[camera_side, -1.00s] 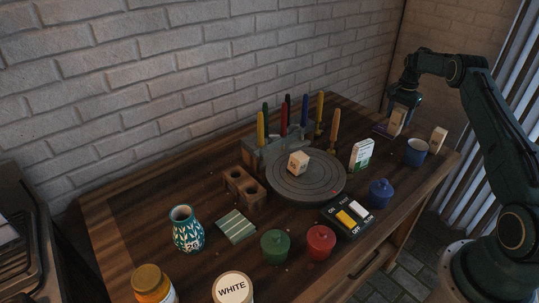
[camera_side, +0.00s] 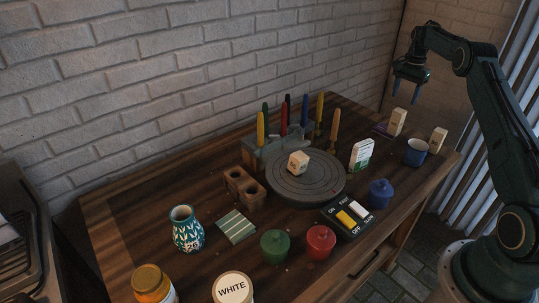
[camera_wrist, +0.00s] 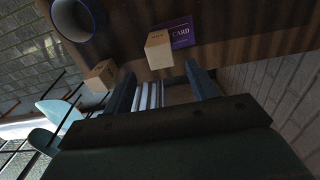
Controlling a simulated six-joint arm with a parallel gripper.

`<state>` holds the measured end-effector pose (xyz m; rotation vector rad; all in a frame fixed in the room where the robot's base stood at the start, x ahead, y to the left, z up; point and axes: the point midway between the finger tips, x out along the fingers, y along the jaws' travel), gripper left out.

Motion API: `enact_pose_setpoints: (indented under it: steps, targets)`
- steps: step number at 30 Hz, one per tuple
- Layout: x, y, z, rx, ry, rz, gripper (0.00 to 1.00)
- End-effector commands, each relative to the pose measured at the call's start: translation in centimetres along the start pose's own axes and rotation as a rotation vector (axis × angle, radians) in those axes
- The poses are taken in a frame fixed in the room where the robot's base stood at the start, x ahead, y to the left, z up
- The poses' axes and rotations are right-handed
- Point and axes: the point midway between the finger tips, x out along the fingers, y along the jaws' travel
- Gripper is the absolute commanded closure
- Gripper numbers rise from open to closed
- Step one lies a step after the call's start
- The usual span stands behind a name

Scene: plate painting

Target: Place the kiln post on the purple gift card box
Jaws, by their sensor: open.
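A pale upright block, apparently the kiln post (camera_side: 397,122), stands at the far right of the table. The purple gift card box (camera_side: 381,131) lies flat there, partly hidden by it. In the wrist view the post (camera_wrist: 159,50) covers the left part of the purple box (camera_wrist: 182,34), leaving "CARD" readable; it appears to stand on the box. My gripper (camera_side: 407,94) is open and empty, raised above and behind the post, apart from it. In the wrist view nothing is between its fingers (camera_wrist: 161,92).
A similar block (camera_side: 438,139) stands at the right edge near a blue mug (camera_side: 416,152). Another sits on the grey turntable (camera_side: 308,190). A green-and-white box (camera_side: 361,154) and candles (camera_side: 283,119) stand left of the post. The air around my gripper is clear.

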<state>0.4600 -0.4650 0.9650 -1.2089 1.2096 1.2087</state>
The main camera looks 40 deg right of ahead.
Motion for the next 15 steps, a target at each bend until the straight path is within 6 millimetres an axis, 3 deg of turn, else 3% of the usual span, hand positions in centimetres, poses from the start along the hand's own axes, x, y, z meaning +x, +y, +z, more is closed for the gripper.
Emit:
enact_pose_setpoints:
  steps: [10, 15]
  targets:
    - [-0.1, -0.1, 0.1, -0.003, 0.001, -0.001, 0.42]
    - [-1.4, -0.6, 1.1, -0.033, 0.008, -0.008, 0.42]
